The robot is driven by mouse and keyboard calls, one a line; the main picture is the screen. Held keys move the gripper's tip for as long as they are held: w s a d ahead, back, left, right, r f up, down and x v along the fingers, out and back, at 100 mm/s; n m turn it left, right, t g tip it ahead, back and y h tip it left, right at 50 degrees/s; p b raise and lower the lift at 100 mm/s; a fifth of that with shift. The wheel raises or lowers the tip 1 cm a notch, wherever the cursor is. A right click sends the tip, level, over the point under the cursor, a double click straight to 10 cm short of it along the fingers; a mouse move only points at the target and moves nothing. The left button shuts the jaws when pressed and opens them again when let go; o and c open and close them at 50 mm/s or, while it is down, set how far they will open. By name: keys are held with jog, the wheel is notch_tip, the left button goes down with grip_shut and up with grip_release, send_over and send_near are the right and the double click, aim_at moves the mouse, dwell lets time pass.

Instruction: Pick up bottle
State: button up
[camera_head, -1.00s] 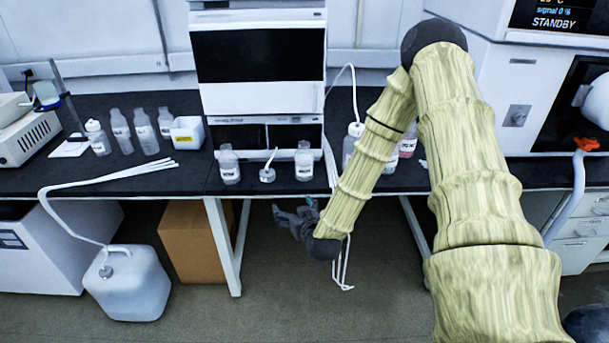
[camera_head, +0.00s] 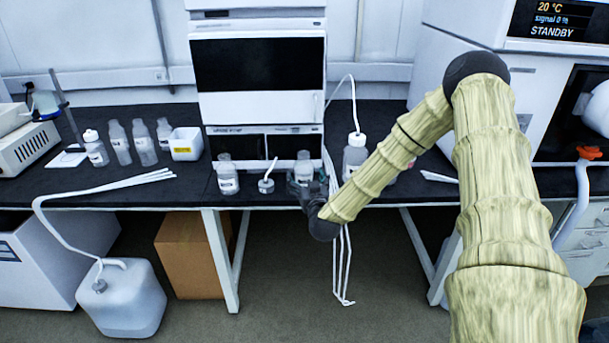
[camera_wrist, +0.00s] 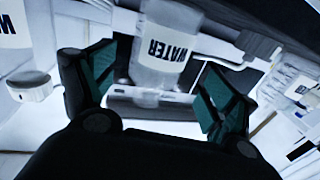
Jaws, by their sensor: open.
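A clear bottle (camera_head: 303,164) stands near the front edge of the black bench, below the white instrument stack. In the wrist view the bottle (camera_wrist: 166,48) carries a white label reading WATER and lies between and just beyond my fingertips. My gripper (camera_head: 301,188) is at the bench front, directly in front of this bottle, and hides its lower part. In the wrist view my gripper (camera_wrist: 157,78) is open, with teal pads on either side of the bottle. No clear contact shows.
Another bottle (camera_head: 227,176) and a small capped vessel (camera_head: 266,184) with a tube stand to the left. A larger tubed bottle (camera_head: 355,155) stands right, beside my arm. White tubes (camera_head: 341,260) hang over the bench edge. Several bottles and a white box (camera_head: 186,145) stand further left.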

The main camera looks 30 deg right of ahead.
aim_at(307, 173)
jog(key=x, duration=0.4)
jog(key=shift+s+d+r+p, duration=0.15)
jog(key=shift+d+r+p, duration=0.1)
jog(key=shift+r+p, duration=0.1)
jog(key=shift+w+d, duration=0.15)
jog(key=shift+w, duration=0.4)
jog(key=shift+c, duration=0.3)
jog(key=c, duration=1.4)
